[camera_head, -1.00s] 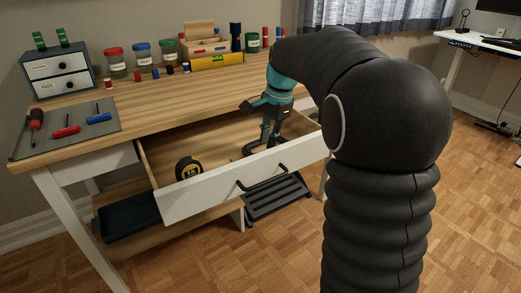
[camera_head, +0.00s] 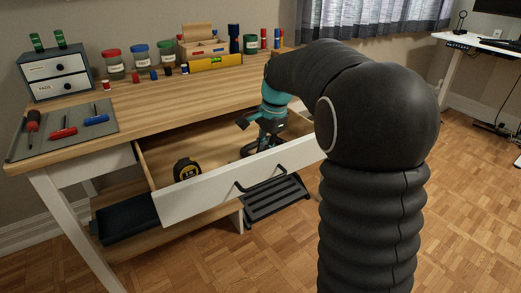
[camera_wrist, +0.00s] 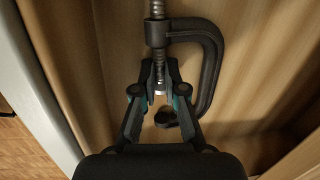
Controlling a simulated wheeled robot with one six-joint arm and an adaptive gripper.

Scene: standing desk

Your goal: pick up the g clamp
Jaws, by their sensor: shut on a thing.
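The g clamp (camera_wrist: 212,64) is a dark metal C-shaped frame with a threaded screw, seen in the wrist view inside the open drawer. My gripper (camera_wrist: 160,88) is shut on it at the screw, just below the collar of the frame. The frame curves round to the right of my fingers, and its dark round end shows between and behind them. In the head view my gripper (camera_head: 263,143) reaches down into the drawer (camera_head: 215,191). There the clamp is small and partly hidden by the gripper and the drawer front.
A yellow and black tape measure (camera_head: 187,169) lies in the drawer to the left. The drawer front with its black handle (camera_head: 262,178) stands close to my gripper. The desk top (camera_head: 155,105) is above, with screwdrivers on a grey mat (camera_head: 62,145) at left.

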